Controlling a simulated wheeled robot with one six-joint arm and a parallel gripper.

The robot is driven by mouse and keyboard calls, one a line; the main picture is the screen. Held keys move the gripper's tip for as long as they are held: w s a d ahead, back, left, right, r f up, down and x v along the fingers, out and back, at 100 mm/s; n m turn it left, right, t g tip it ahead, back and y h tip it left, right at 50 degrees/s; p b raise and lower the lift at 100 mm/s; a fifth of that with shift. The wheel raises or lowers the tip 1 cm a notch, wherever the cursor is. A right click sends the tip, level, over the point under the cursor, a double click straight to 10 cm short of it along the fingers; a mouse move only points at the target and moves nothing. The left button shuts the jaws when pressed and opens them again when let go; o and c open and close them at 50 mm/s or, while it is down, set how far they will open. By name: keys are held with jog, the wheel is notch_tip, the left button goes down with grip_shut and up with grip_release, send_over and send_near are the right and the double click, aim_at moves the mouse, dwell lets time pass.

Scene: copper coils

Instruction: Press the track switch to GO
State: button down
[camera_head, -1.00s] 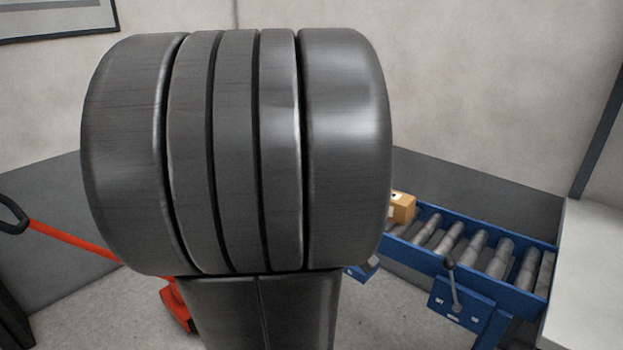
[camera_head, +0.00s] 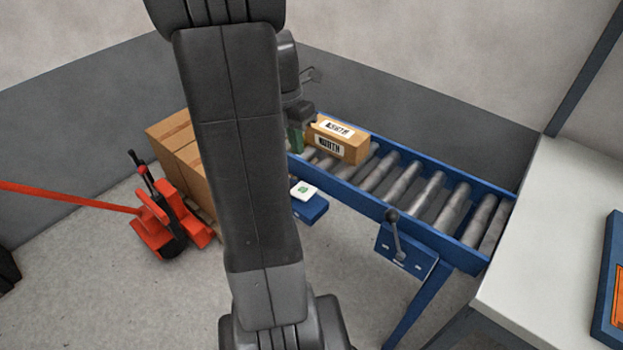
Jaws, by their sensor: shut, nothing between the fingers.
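A white switch with a green mark (camera_head: 304,190) sits on a blue bracket (camera_head: 312,208) at the near side of the roller track, just right of my arm. Its lettering is too small to read. A lever with a black knob (camera_head: 394,225) stands on a blue plate farther right along the same side. My gripper (camera_head: 296,142) shows partly behind my arm, with a green part at its end. It is shut and empty, above and a little left of the white switch, near the carton. The arm hides part of it.
A carton labelled NORTH (camera_head: 338,142) sits on the roller track (camera_head: 425,190). A red pallet jack (camera_head: 165,215) and stacked cartons (camera_head: 180,145) stand left of my arm. A pale table (camera_head: 560,230) is at right. Floor in front of the track is clear.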

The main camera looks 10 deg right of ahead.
aim_at(308, 197)
dwell(0.3)
jog(key=f, duration=0.4)
jog(key=s+d+f+b, duration=0.1)
jog(key=f, duration=0.4)
jog(key=s+f, duration=0.1)
jog(key=f, duration=0.3)
jog(key=shift+d+f, duration=0.3)
jog(key=shift+f, duration=0.1)
